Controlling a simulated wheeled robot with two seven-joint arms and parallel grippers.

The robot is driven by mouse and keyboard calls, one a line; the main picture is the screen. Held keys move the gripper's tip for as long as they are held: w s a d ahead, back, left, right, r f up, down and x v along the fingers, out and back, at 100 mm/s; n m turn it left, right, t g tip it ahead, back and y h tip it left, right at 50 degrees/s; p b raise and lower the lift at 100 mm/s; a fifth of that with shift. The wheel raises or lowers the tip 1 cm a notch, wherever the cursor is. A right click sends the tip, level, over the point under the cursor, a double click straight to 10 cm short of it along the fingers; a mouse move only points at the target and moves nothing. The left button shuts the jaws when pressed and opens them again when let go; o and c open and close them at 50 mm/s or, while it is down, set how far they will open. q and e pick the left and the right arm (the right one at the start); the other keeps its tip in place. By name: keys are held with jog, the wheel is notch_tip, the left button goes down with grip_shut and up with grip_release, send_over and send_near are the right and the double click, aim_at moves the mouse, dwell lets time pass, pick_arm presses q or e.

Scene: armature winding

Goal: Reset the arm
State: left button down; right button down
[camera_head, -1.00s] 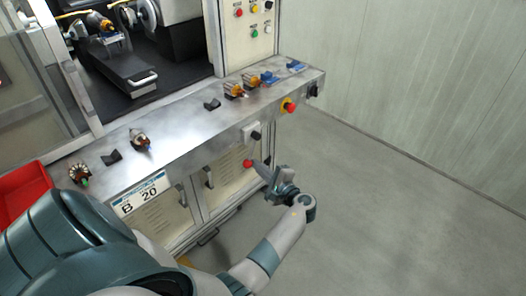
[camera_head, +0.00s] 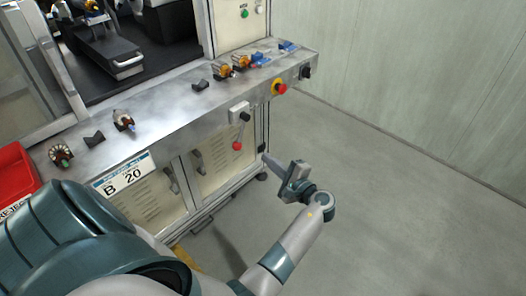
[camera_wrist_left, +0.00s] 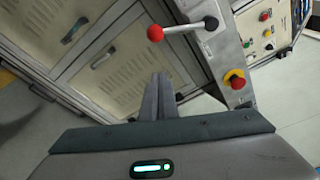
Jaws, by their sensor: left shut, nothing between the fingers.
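My left gripper (camera_head: 272,161) is shut and empty. It hangs over the floor in front of the winding machine's cabinet, beside and apart from the red-knobbed lever (camera_head: 237,145). In the left wrist view the shut fingers (camera_wrist_left: 158,98) point toward the cabinet doors, and the lever's red ball (camera_wrist_left: 155,33) is above them. My left arm (camera_head: 291,242) reaches in from the bottom of the head view. My right gripper does not show in either view.
The metal ledge (camera_head: 165,108) carries several armatures and black holders. A red emergency button (camera_head: 280,87) sits on its front. A red bin (camera_head: 14,172) stands at the far left. The floor (camera_head: 380,200) to the right is clear.

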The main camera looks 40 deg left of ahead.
pick_arm(q)
jog(key=shift+s+d, duration=0.15)
jog(key=shift+d, duration=0.35)
jog(key=s+d+f+m+t+h, duration=0.1)
jog(key=s+d+f+h, duration=0.2)
jog(key=f, duration=0.8)
jog(key=s+d+f+m+h, duration=0.15)
jog(key=d+f+h, duration=0.25)
jog(key=f, duration=0.7)
jog(key=s+d+f+t+h, duration=0.1)
jog(key=s+d+f+h, duration=0.25)
jog(key=f, duration=0.85)
jog(key=s+d+f+n+g+h, duration=0.1)
jog(key=s+d+f+n+h, duration=0.1)
jog(key=s+f, duration=0.4)
jog(key=s+d+f+n+h, duration=0.2)
jog(key=s+f, duration=0.4)
jog(key=s, duration=1)
jog(key=s+d+f+n+g+h, duration=0.1)
jog(key=s+d+f+n+h, duration=0.1)
jog(key=s+d+f+n, duration=0.2)
jog(key=s+f, duration=0.3)
jog(key=s, duration=0.4)
jog(key=shift+s+g+h, duration=0.3)
jog(key=shift+s+h, duration=0.05)
jog(key=shift+s, duration=0.05)
